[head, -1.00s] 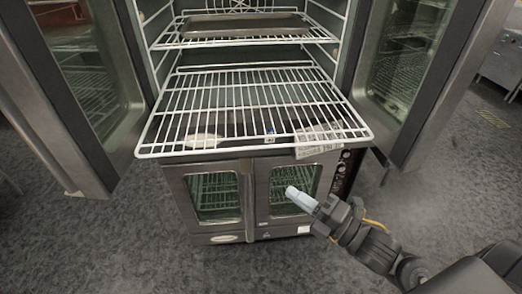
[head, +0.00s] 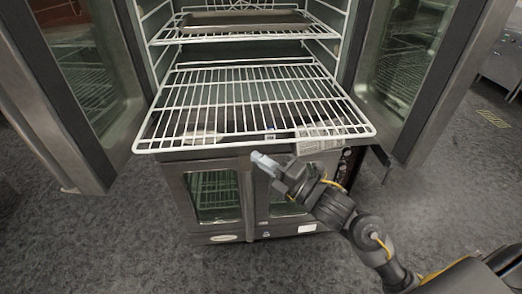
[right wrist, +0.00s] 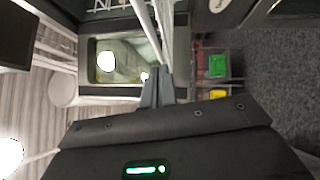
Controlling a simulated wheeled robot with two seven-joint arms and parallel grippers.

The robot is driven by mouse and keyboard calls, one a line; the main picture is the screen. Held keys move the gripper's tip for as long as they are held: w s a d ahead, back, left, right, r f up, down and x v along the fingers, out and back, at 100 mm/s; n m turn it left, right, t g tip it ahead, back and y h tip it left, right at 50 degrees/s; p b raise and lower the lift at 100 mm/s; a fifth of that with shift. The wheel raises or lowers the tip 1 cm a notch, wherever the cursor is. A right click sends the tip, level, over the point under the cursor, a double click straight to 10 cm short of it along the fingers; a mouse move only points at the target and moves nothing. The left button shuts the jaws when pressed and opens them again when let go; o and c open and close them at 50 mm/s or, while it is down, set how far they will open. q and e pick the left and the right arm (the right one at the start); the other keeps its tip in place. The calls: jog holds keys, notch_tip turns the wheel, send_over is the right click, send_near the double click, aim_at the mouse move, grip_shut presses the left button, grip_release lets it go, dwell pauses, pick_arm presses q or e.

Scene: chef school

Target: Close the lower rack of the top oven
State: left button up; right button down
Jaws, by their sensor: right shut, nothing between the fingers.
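The lower rack (head: 240,100) of the top oven is a white wire shelf, pulled well out past the oven front and roughly level. The top oven (head: 158,60) stands with both doors open. My right gripper (head: 262,160) is shut and empty. It is just in front of and slightly below the middle of the rack's front edge; I cannot tell if it touches. In the right wrist view its closed fingers (right wrist: 158,86) show close to white rack wires (right wrist: 146,28). My left gripper is out of view.
An upper rack (head: 186,36) holding a dark tray (head: 245,19) is inside the oven. The open left door (head: 85,90) and right door (head: 415,80) flank the rack. A lower oven with closed glass doors (head: 213,195) sits below. Grey floor is clear in front.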

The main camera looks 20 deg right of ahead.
jog(key=shift+w+d+r+p, duration=0.1)
jog(key=shift+w+d+p, duration=0.1)
jog(key=shift+w, duration=0.3)
jog(key=shift+w+d+r+p, duration=0.1)
jog(key=shift+w+d, duration=0.05)
jog(key=shift+w, duration=0.35)
